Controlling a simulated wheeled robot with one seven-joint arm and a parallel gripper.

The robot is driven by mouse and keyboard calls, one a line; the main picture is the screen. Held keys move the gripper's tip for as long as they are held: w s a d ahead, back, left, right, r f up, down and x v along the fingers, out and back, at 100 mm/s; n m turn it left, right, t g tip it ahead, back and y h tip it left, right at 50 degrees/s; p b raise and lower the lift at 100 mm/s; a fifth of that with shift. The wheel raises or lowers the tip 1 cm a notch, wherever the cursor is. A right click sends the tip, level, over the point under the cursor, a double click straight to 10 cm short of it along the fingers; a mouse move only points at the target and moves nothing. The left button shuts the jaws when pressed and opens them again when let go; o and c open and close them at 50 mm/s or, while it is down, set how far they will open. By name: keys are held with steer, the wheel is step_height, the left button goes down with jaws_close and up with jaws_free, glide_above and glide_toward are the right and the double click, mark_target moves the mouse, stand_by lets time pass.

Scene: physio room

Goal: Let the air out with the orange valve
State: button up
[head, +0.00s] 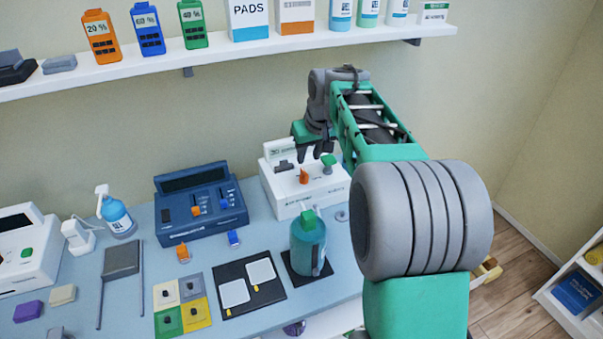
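The orange valve (304,176) is a small upright lever on the front top of a white machine (301,202) at the back of the table. A green knob (328,160) sits to its right on the same machine. My gripper (314,152) points down over the machine, just above the orange valve in the picture. Its dark fingers look apart, with nothing between them. The valve appears clear of the fingers, but the exact height gap is hard to judge. The gripper covers part of the machine's back panel.
A blue control box (203,212) with an orange and a blue knob stands left of the machine. A green bottle (308,245) stands in front of it. Pad sheets (249,285) lie at the front. A loaded shelf (260,46) runs above.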

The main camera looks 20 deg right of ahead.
mark_target(304, 171)
steer(key=p+x, duration=0.1)
steer(key=x, duration=0.8)
steer(key=shift+w+d+f, duration=0.15)
steer(key=shift+w, duration=0.05)
jaws_close()
